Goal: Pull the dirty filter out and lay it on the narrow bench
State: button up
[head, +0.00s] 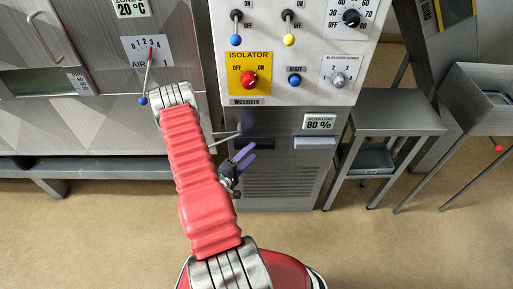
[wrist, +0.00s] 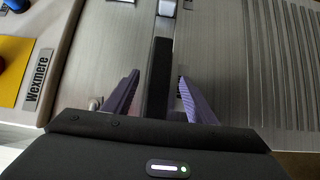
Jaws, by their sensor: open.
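A dark flat bar (head: 255,142) sits in the steel cabinet front under the control panel. In the wrist view the dark bar (wrist: 160,62) runs up between my fingers. I cannot tell if it is the dirty filter's edge or an open slot. My gripper (head: 252,151) is in front of it with its purple fingers apart. In the wrist view my gripper (wrist: 159,76) has one finger on each side of the bar, with gaps visible. A pale grey block (head: 315,143) sits in the same row to the right. The narrow bench (head: 395,112) looks to be the grey metal stand right of the cabinet, its top bare.
A sign reading 80 % (head: 319,122) is above the pale block. A thin metal lever (head: 226,136) sticks out beside my gripper. A grille (head: 277,180) is below. A steel bin (head: 485,95) on thin legs stands far right. The floor in front is clear.

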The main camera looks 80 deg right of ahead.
aim_at(256, 147)
jog(key=shift+x, duration=2.55)
jog(key=shift+c, duration=0.7)
grip_shut()
